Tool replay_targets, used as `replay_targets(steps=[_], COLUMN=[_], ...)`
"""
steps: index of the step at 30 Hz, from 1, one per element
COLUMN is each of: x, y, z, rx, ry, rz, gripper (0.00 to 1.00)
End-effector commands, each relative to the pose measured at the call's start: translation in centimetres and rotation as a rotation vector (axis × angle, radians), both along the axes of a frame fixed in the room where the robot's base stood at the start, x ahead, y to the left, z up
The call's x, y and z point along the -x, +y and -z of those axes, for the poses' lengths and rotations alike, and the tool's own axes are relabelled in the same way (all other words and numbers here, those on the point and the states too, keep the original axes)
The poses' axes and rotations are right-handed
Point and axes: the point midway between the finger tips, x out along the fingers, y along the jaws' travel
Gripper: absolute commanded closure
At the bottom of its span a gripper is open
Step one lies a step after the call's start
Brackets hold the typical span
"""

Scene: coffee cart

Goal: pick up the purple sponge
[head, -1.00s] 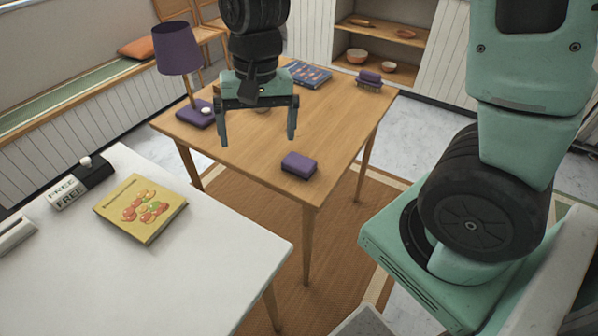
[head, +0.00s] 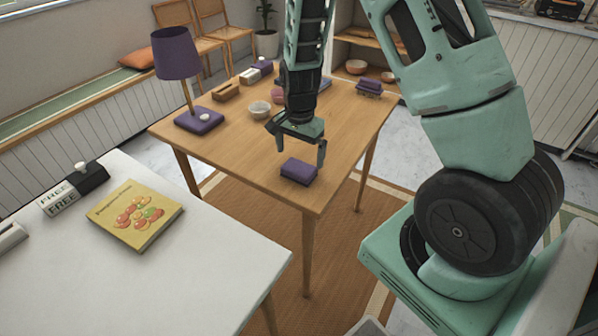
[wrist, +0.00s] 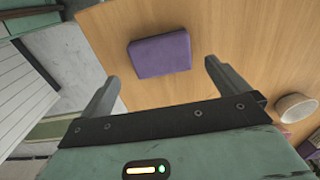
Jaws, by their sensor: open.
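The purple sponge (head: 299,171) lies flat on the wooden table near its front corner in the head view. In the wrist view the sponge (wrist: 160,55) sits ahead of the fingertips, between their lines and nearer the table edge. My gripper (head: 300,148) is open and empty, above and just behind the sponge in the head view. In the wrist view its two fingers (wrist: 160,75) are spread wider than the sponge. The gripper looks apart from the sponge; its exact height above the table is hard to tell.
The wooden table (head: 235,140) also holds a purple lamp (head: 178,55), a white bowl (head: 260,109) and a second purple block on a small rack (head: 369,88). A white table (head: 190,260) with a yellow book (head: 135,213) stands at front left. The wood around the sponge is clear.

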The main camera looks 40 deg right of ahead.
Motion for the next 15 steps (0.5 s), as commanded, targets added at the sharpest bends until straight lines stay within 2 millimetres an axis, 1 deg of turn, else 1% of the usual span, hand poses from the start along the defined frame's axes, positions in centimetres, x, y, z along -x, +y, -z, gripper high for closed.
replay_targets(steps=[1,5,8,12,15], x=[0.0,0.0,0.1,0.0,-0.1], y=[0.0,0.1,0.1,0.1,0.1], z=[0.4,1.1,2.3,4.4,5.5], rx=[-0.001,-0.001,-0.001,-0.001,-0.001], ry=[0.001,0.0,0.004,0.003,0.001], rz=[0.0,-0.001,-0.001,0.0,-0.001], gripper=[0.0,0.0,0.0,0.0,0.0])
